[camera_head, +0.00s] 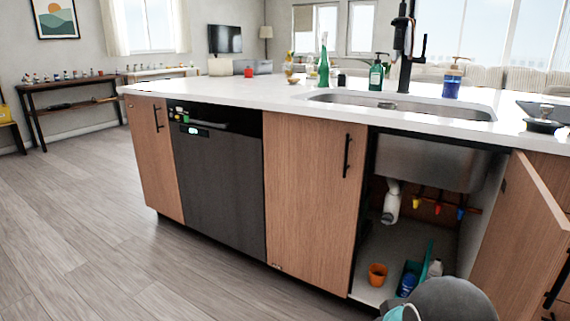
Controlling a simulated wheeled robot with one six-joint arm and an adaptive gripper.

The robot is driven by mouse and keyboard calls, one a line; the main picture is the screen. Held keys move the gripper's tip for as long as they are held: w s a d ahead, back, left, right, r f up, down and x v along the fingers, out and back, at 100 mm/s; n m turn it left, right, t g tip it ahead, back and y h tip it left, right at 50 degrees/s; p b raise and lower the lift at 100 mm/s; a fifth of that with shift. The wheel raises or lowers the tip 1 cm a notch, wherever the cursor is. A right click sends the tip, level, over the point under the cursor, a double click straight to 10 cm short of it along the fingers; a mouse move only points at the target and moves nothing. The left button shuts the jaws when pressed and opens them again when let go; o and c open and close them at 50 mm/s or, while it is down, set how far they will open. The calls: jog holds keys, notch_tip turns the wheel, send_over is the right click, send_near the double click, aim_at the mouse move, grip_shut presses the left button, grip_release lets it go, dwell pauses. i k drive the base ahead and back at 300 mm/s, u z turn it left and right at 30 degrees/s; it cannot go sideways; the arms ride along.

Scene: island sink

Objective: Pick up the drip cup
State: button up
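A small orange cup (377,274), which looks like the drip cup, stands upright on the floor of the open cabinet under the sink. It is near the cabinet's front left edge, below and a little left of the white drain pipe (391,203). Its inside is too small to make out. My gripper is not in view. A grey rounded arm link of mine with a teal cap shows at the bottom edge, right of the cup and apart from it in the picture. It hides part of the cabinet's front.
A blue-green caddy (408,279) with bottles stands right of the cup. The open cabinet door (525,235) juts out at the right. Coloured valves (438,206) hang below the sink basin (425,162). The wooden floor (110,240) at the left is clear.

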aim_at(378, 273)
jog(key=u, duration=1.45)
jog(key=i, duration=1.75)
jog(key=z, duration=3.05)
jog(key=i, duration=0.5)
jog(key=z, duration=0.15)
